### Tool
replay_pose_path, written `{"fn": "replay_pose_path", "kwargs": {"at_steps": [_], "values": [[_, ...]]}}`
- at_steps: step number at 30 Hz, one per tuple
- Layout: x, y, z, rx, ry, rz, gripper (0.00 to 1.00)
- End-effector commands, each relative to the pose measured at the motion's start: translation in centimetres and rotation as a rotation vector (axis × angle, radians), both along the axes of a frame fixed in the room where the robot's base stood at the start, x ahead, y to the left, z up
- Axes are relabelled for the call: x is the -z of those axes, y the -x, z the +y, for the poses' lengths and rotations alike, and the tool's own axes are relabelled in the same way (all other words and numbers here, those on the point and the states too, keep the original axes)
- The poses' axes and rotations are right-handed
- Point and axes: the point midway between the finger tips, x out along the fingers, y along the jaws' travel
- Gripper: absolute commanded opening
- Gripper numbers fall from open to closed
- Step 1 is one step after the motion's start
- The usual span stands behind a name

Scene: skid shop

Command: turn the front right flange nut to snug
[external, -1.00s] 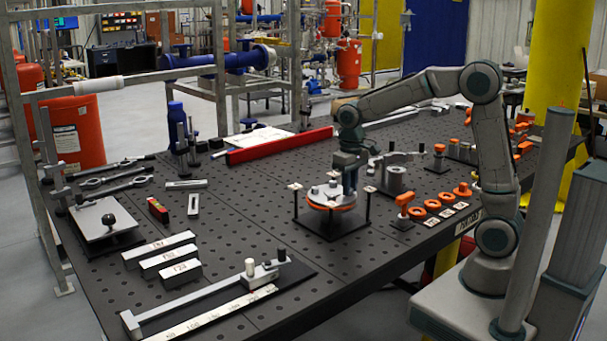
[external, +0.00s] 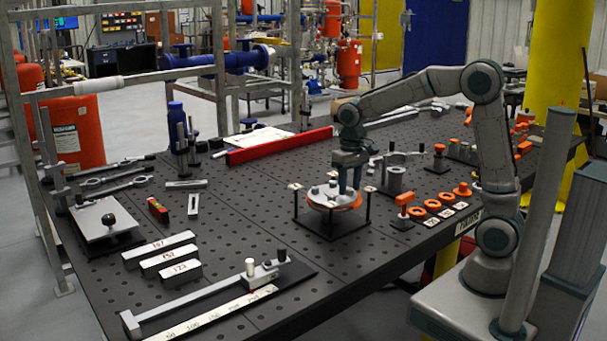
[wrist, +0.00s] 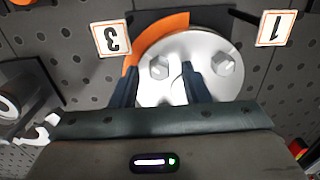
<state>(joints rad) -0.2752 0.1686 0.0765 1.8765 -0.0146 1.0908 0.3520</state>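The flange (external: 322,197) is a pale round disc with an orange ring (external: 348,205) under it, held on a black stand with posts. In the wrist view the pale disc (wrist: 205,92) bears a hex nut (wrist: 158,67) at left and another hex nut (wrist: 223,64) at right. My gripper (external: 350,190) points down over the right part of the flange. In the wrist view my gripper (wrist: 159,72) has its fingers apart, with the left nut between the fingertips and gaps on both sides. The lower part of the disc is hidden by my gripper.
Number tags 3 (wrist: 110,38) and 1 (wrist: 275,28) stand around the flange. The perforated tabletop (external: 250,225) left of the stand is clear.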

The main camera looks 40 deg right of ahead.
Motion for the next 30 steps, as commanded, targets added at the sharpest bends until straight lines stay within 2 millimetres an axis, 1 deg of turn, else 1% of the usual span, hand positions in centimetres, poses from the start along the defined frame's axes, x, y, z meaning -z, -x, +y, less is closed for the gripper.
{"fn": "replay_pose_path", "kwargs": {"at_steps": [5, 8, 11, 18, 21, 24, 27, 30], "values": [[0.0, 0.0, 0.0, 0.000, 0.001, 0.003, 0.42], [-0.6, 0.0, 0.0, 0.000, 0.001, 0.002, 0.42], [-2.1, 0.0, 0.0, 0.000, 0.000, 0.001, 0.42], [-7.6, 0.0, 0.0, -0.001, -0.001, -0.002, 0.42], [-9.8, 0.0, 0.0, -0.001, -0.001, -0.002, 0.42], [-11.6, 0.0, 0.0, -0.001, 0.000, -0.001, 0.42], [-12.8, 0.0, 0.0, -0.001, 0.000, 0.000, 0.42], [-13.5, 0.0, 0.0, -0.001, 0.000, 0.001, 0.42]]}}
